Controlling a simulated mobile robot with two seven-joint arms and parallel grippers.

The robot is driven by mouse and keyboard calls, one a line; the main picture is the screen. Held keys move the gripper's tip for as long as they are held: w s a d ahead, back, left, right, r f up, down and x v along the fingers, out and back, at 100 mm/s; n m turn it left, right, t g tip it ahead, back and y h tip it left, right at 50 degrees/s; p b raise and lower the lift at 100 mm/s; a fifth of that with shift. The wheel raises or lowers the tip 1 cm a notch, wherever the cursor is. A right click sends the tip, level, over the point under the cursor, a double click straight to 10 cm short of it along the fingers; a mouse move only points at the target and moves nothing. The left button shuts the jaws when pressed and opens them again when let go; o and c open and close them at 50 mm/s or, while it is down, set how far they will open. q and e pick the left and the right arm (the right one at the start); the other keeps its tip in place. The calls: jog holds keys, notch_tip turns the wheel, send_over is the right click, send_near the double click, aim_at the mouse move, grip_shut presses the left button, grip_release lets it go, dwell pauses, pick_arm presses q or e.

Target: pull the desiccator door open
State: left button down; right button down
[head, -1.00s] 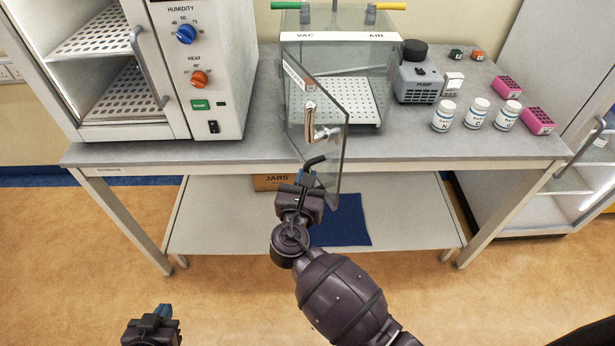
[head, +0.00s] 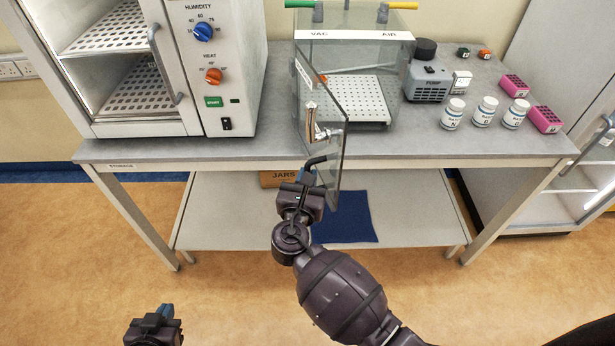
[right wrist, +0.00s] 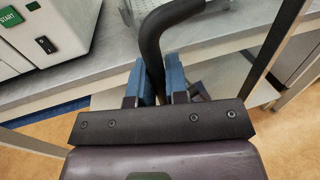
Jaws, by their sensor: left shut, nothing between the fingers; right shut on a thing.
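The desiccator (head: 355,36) is a clear box marked VAC and AIR on the bench. Its glass door (head: 330,97) stands open, swung out past the bench's front edge. My right gripper (head: 307,178) is shut on the black door handle (head: 318,160), low on the door. In the right wrist view, the blue fingers of my right gripper (right wrist: 160,82) sit on both sides of the handle (right wrist: 153,42). My left gripper (head: 163,312) is shut and empty, low at the left over the floor, away from the door.
An oven-like cabinet (head: 215,125) with dials stands left of the desiccator. A pump (head: 428,80), white bottles (head: 485,112) and pink racks (head: 544,119) stand at right. A lower shelf (head: 410,210) holds a blue mat (head: 345,218) and a JARS box (head: 278,179).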

jog(key=c, duration=1.2)
grip_release()
jog(key=shift+o, duration=0.2)
jog(key=b+v, duration=0.1)
jog(key=v, duration=0.9)
jog(key=shift+s+a, duration=0.15)
jog(key=shift+s, duration=0.2)
